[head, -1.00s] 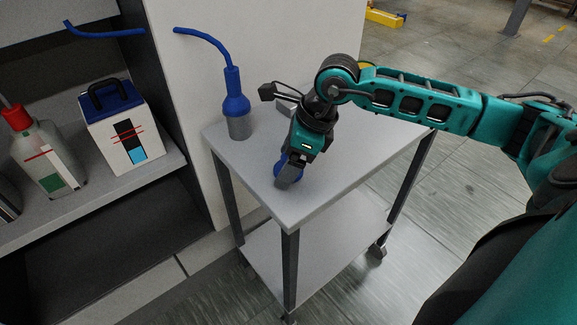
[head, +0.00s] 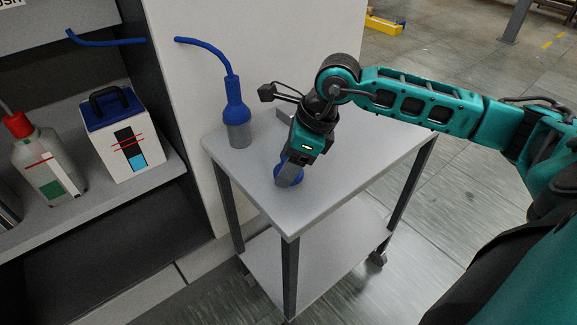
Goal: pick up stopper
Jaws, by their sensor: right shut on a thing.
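The stopper (head: 297,178) is a small blue round piece on the top of the grey cart (head: 352,175), near its front left part. My right gripper (head: 288,174) points down and is shut on it. The fingers and the wrist hide much of the stopper. I cannot tell whether it touches the cart top or is just above it. My left gripper is not in view.
A grey and blue bottle with a blue hose (head: 237,112) stands at the cart's back left corner. At left, a shelf holds a white box with a blue lid (head: 128,145) and a red-capped bottle (head: 45,165). The cart's right side is clear.

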